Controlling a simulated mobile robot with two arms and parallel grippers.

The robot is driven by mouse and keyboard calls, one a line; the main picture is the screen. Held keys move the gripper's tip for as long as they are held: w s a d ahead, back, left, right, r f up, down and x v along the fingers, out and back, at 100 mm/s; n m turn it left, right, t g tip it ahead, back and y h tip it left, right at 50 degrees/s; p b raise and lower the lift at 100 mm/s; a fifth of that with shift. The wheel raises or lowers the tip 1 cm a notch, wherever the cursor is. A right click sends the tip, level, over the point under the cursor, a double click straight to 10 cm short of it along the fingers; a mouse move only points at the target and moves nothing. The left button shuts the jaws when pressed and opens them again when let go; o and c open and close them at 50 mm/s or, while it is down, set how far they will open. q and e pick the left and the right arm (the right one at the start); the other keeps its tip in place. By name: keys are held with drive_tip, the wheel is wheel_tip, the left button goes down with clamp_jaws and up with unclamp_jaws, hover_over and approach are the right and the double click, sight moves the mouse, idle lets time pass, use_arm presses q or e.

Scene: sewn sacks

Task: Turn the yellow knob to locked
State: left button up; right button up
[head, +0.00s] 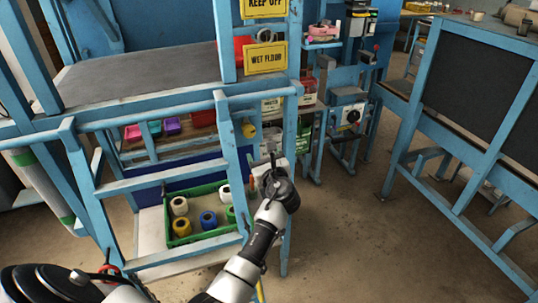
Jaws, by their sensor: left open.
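A small round yellow knob (249,130) shows beside the blue frame's front post, below the yellow signs. Which way it is turned is too small to tell. My left gripper (273,162) is open, with its fingers pointing up and away, below and slightly right of the yellow knob. It appears apart from the knob. A pale box lies just behind the fingers, and I cannot tell whether they touch it. My right gripper is not in view.
A green crate (166,222) with several thread spools stands low inside the blue frame (150,183). Yellow signs (265,58) hang above. A machine with a black dial (353,116) stands behind right. A dark-panelled blue frame (465,85) is at right. Floor between is clear.

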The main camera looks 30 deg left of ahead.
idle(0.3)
use_arm(q)
drive_tip(key=b+v, duration=0.2)
drive_tip(key=v, duration=0.9)
drive_tip(key=shift+r+b, duration=0.15)
drive_tip(key=shift+b, duration=0.25)
drive_tip(key=shift+w, duration=0.1)
